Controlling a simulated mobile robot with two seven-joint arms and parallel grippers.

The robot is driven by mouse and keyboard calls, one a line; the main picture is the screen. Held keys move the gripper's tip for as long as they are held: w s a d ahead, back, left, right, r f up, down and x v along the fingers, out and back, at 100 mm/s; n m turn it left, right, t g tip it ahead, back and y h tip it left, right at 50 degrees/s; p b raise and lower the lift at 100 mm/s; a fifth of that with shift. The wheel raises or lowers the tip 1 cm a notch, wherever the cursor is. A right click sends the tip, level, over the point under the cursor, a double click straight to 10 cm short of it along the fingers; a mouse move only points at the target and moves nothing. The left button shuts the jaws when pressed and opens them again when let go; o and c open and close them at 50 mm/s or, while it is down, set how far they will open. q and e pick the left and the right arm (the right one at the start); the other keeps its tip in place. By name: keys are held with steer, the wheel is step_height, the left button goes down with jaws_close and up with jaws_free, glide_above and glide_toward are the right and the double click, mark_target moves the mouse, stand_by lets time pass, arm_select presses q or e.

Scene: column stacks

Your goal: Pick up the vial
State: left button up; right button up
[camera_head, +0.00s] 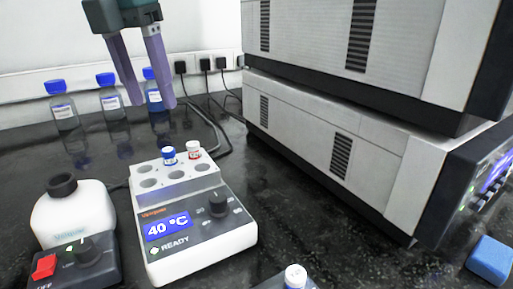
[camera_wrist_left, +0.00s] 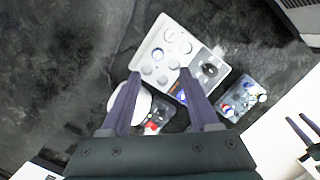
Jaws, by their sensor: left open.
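Two small vials stand upright in the wells of a white heating block (camera_head: 187,257): a blue-capped vial (camera_head: 169,155) and, to its right, a vial with a white and red top (camera_head: 193,150). A white-capped vial (camera_head: 295,276) shows at the bottom edge, on a grey device. My left gripper (camera_head: 150,105) is open and empty, its purple fingers pointing down, above and behind the block in the head view. In the left wrist view its fingers (camera_wrist_left: 160,75) spread either side of the block's wells. Dark prongs (camera_wrist_left: 303,130) at the lower right may be my right gripper.
Blue-capped bottles (camera_head: 110,104) line the wall. Large stacked grey machines (camera_head: 330,140) fill the right, with a blue block (camera_head: 490,260) in front. Dark counter is bare between the block and machines.

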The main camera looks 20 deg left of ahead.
arm_select(q)
glide_above(168, 150)
steer(key=s, duration=0.1)
step_height(168, 150, down, 4)
steer(key=f, duration=0.2)
steer(key=f+b, duration=0.1)
steer(key=f, duration=0.1)
steer(key=w+f, duration=0.1)
steer(key=shift+a+f+b, duration=0.1)
steer(key=shift+f+b, duration=0.2)
steer(key=shift+f, duration=0.1)
jaws_close()
arm_select(e)
steer(key=shift+s+d+f, duration=0.1)
steer(key=shift+d+f, duration=0.1)
steer(key=shift+f, duration=0.75)
